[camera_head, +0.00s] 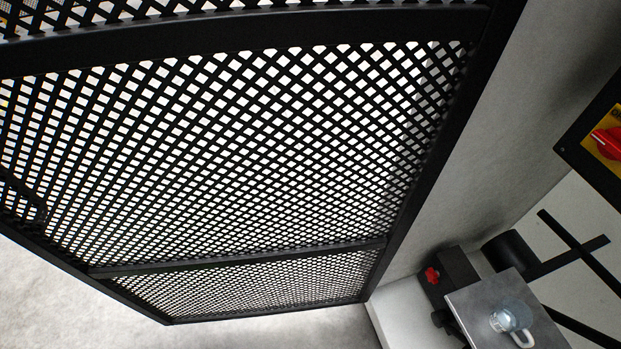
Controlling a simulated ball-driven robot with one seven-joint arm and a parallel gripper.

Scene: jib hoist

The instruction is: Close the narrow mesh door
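A black mesh door (250,259) with a diamond lattice fills the left and middle of the head view, seen close and tilted. Its frame has a thick upper rail (250,32) and a thinner lower crossbar. Its right stile runs down beside the grey wall, and its lower corner is above the pale floor. A small dark shape, perhaps a handle or latch, shows at its far left edge; I cannot tell which. The door's top is cut off by the picture edge. The door's hinges and its opening are not clear. My gripper is not in view.
A grey wall (530,120) stands right of the door. A yellow panel with a red rotary switch (606,143) is at the right edge. At lower right are a black box with a red knob (432,275) and a grey plate bearing a clear mug (508,321). Pale floor (60,300) shows at lower left.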

